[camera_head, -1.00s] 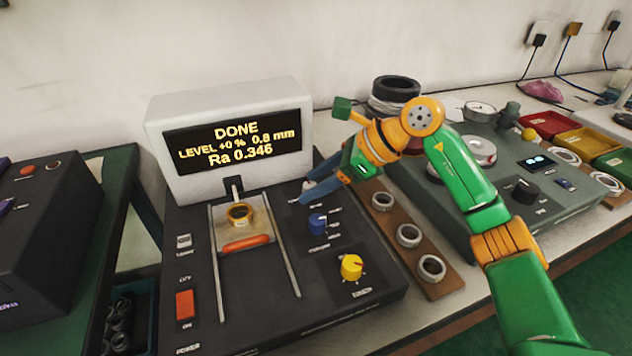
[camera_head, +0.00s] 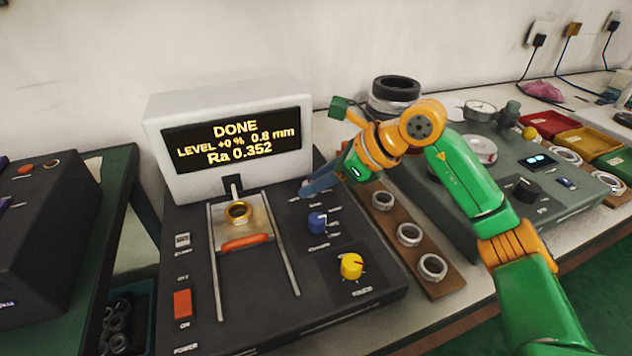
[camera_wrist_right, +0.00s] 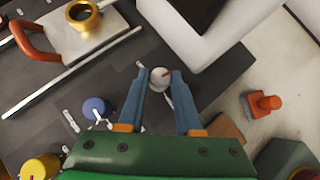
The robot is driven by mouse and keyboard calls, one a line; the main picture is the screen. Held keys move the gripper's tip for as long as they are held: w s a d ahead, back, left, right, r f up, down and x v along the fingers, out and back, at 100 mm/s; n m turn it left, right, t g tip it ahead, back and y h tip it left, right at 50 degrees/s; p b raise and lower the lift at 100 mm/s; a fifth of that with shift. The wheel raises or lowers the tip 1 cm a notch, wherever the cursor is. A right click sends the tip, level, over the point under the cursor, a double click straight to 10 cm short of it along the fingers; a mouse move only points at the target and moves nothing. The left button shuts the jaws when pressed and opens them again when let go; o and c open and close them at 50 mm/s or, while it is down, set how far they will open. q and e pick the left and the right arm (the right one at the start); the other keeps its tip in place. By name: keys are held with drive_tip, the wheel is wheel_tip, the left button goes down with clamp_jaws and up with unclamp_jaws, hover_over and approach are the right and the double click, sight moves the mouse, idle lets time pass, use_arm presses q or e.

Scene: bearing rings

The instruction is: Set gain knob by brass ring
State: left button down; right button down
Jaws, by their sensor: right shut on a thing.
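My right gripper (camera_head: 308,188) reaches over the rear right of the dark instrument panel. The fingers hide that knob in the head view. The brass ring (camera_head: 238,212) sits on the metal stage (camera_head: 262,227) between two rails; it also shows in the right wrist view (camera_wrist_right: 84,16). My left gripper is out of view.
A blue knob (camera_head: 317,222) and a yellow knob (camera_head: 351,266) stand in front of the gripper. An orange handle (camera_head: 244,242) fronts the stage. A red switch (camera_head: 183,303) is at left. A brown board (camera_head: 436,277) with steel rings lies right, beside a green-grey device (camera_head: 440,195).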

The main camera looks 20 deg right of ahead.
drive_tip(key=m+h, duration=0.1)
drive_tip(key=m+t+h+b, duration=0.1)
drive_tip(key=m, duration=0.1)
drive_tip(key=m+t+h+b, duration=0.1)
drive_tip(key=m, duration=0.1)
drive_tip(key=shift+s+a+h, duration=0.15)
drive_tip(key=shift+a+h, duration=0.1)
drive_tip(key=shift+h, duration=0.05)
drive_tip(key=m+h, duration=0.1)
drive_tip(key=m+h+b, duration=0.1)
drive_tip(key=m, duration=0.1)
drive_tip(key=m+t+h+b, duration=0.1)
drive_tip(key=m, duration=0.1)
drive_tip(key=shift+a, duration=0.25)
drive_tip(key=shift+m+h+b, duration=0.35)
drive_tip(key=shift+m+h, duration=0.25)
drive_tip(key=shift+h, duration=0.1)
